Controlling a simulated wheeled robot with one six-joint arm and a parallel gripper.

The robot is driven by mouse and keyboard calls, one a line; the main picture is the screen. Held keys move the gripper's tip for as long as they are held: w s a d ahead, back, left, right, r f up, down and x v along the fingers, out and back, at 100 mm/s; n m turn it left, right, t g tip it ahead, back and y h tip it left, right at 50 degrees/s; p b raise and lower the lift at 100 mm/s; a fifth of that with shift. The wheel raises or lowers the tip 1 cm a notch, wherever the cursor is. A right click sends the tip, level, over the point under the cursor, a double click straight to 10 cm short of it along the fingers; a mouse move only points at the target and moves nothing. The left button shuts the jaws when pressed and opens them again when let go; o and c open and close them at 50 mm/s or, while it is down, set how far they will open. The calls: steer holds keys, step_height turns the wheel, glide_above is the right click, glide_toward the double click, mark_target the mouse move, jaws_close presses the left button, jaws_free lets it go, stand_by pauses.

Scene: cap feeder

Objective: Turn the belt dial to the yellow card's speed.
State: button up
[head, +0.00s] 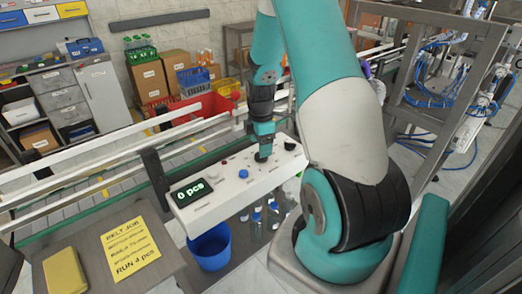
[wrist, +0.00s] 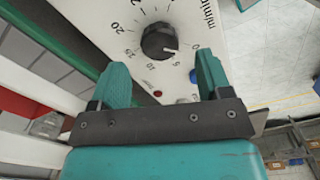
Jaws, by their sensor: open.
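The belt dial (wrist: 158,41) is a black knob with a white pointer on the white control panel (head: 225,190). Its scale shows 0, 5, 10, 15, 20 and "m/min". The pointer sits between 0 and 5, nearer 0. My gripper (wrist: 163,82) is open, its teal fingers on either side just short of the dial, with nothing between them. In the head view my gripper (head: 263,155) is low over the panel and hides what is beneath it. The yellow card (head: 131,243) reads "BELT JOB" and "RUN 4 pcs"; its middle lines are too small to read.
White rails (head: 90,160) run behind. A blue bucket (head: 210,249) and bottles stand below.

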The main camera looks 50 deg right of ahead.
steer(key=shift+f, duration=2)
steer(key=c, duration=0.9)
